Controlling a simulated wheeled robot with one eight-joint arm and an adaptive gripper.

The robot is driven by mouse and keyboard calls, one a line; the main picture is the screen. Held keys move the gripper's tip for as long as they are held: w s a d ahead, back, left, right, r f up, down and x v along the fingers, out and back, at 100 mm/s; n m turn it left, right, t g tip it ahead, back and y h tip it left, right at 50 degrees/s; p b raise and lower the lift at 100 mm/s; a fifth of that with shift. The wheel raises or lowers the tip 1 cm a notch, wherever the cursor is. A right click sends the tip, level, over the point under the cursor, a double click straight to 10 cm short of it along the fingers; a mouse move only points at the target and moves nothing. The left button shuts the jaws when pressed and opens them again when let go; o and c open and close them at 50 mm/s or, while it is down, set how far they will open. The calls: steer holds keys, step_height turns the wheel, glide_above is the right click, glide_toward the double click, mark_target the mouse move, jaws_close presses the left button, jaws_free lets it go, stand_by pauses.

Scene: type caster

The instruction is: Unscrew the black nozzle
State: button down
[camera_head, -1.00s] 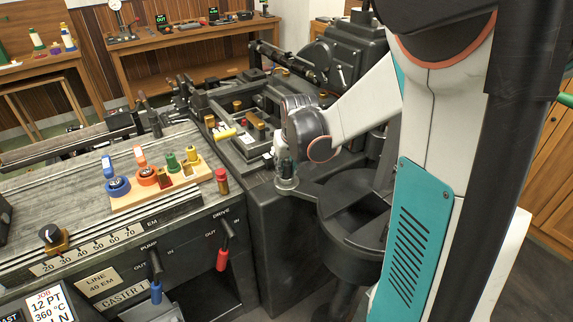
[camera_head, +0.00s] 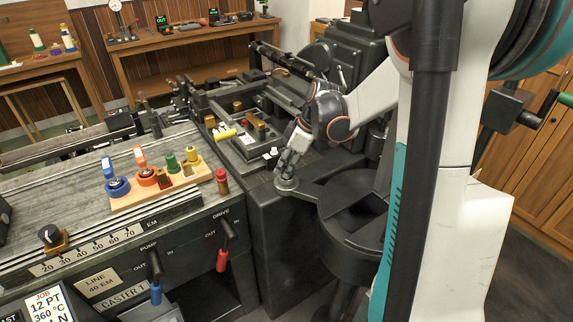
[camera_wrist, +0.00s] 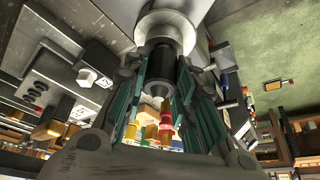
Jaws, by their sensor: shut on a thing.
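The black nozzle (camera_wrist: 158,72) shows in the wrist view as a dark cylinder with a narrower grey end, under a pale round metal fitting (camera_wrist: 166,32). My gripper (camera_wrist: 160,85) has its teal-lined fingers on both sides of the nozzle and is shut on it. In the head view my gripper (camera_head: 287,168) slants down to the left, at the small round metal end (camera_head: 287,184) of the arm from the dark pot (camera_head: 355,215). The nozzle is hidden there by the fingers.
Left of my gripper are the machine's dark block with a yellow-handled part (camera_head: 225,134) and a wooden tray (camera_head: 150,195) with coloured pieces. The dark pot is close below my arm.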

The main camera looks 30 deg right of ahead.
steer(key=shift+r+p, duration=0.4)
steer(key=shift+r, duration=0.2)
steer(key=shift+r+p, duration=1.2)
steer(key=shift+r, duration=0.5)
